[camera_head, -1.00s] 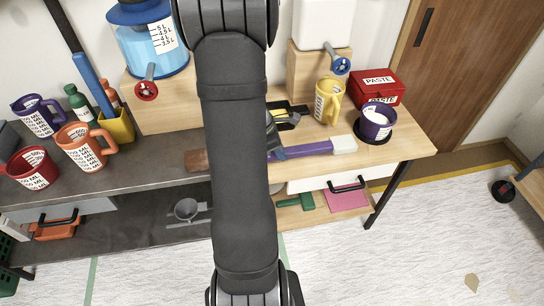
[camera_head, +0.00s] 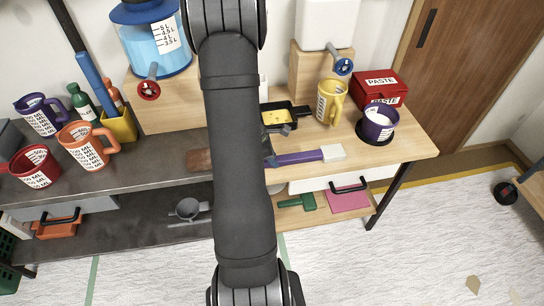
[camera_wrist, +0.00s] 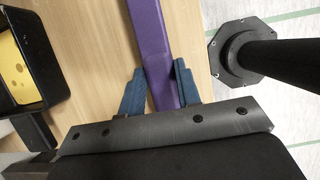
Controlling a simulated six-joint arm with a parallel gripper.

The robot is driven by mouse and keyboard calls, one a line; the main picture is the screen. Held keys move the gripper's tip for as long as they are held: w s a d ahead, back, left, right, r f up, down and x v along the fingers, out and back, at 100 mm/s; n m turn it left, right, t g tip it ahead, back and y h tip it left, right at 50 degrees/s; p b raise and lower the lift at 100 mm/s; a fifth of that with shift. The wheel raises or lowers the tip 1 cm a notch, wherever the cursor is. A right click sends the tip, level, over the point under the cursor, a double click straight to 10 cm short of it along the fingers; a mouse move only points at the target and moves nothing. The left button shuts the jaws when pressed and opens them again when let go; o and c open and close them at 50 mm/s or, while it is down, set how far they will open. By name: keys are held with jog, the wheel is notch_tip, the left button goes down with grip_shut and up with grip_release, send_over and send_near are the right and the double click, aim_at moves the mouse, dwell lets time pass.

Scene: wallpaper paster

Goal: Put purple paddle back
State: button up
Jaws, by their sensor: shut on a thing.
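The purple paddle (camera_head: 300,158) has a long flat purple handle and a white end block pointing right, near the front edge of the wooden table in the head view. Its handle also shows in the wrist view (camera_wrist: 149,35), running up between two blue fingers. My gripper (camera_wrist: 160,85) is shut on the handle. In the head view my arm hides most of the gripper and the paddle's left end. I cannot tell whether the paddle touches the tabletop.
A black tray (camera_head: 296,113) with a yellow sponge lies behind the paddle. A yellow mug (camera_head: 330,103), a purple container (camera_head: 379,122) on a black disc and a red paste box (camera_head: 385,88) stand on the right. Bare tabletop (camera_head: 408,145) lies at the front right.

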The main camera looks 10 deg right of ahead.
jog(key=o, duration=1.1)
jog(key=v, duration=1.2)
jog(key=shift+r, duration=0.1)
jog(key=x, duration=1.2)
jog(key=shift+w+r, duration=0.1)
jog(key=shift+r, duration=1.05)
